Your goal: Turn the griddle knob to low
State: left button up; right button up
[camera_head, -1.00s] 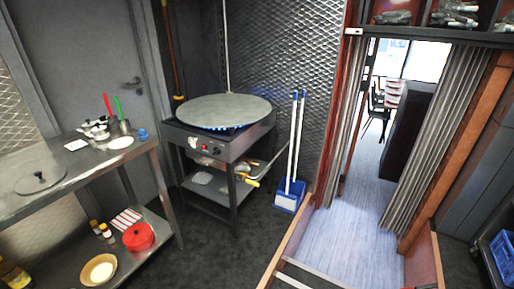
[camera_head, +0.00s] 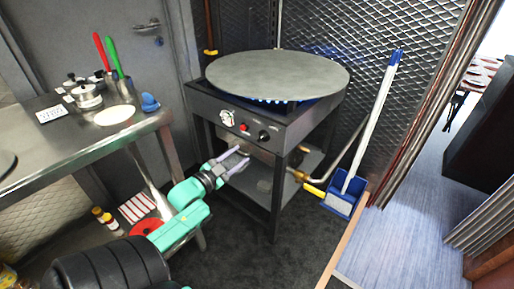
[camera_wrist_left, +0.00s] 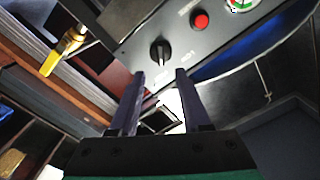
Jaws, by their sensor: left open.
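The griddle's round grey plate (camera_head: 278,75) sits on a dark metal stand, with blue flame under its rim. The black griddle knob (camera_head: 264,136) is on the front panel (camera_head: 235,118), right of a red button and a round gauge. In the left wrist view the knob (camera_wrist_left: 160,52) shows just beyond the fingertips, between their lines; its pointer setting is not clear. My left gripper (camera_head: 238,160) is open and empty, below and a little left of the knob in the head view, apart from it. In the wrist view its fingers (camera_wrist_left: 161,74) are spread. My right gripper is not in view.
A steel table (camera_head: 60,145) with a cup of utensils (camera_head: 113,86) stands at the left. A yellow-handled valve (camera_head: 314,189) on a pipe is right of the stand. A blue dustpan (camera_head: 339,205) and broom stand further right.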

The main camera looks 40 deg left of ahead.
aim_at(260, 139)
pick_arm(q)
jog(key=w, duration=0.4)
jog(key=w+b, duration=0.1)
jog(key=w, duration=0.2)
jog(key=shift+r, duration=0.3)
jog(key=w, duration=0.3)
jog(key=shift+w+f, duration=0.1)
jog(key=shift+w, duration=0.05)
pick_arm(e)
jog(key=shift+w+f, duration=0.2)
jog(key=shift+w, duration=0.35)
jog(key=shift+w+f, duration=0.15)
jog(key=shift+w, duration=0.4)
pick_arm(q)
grip_shut()
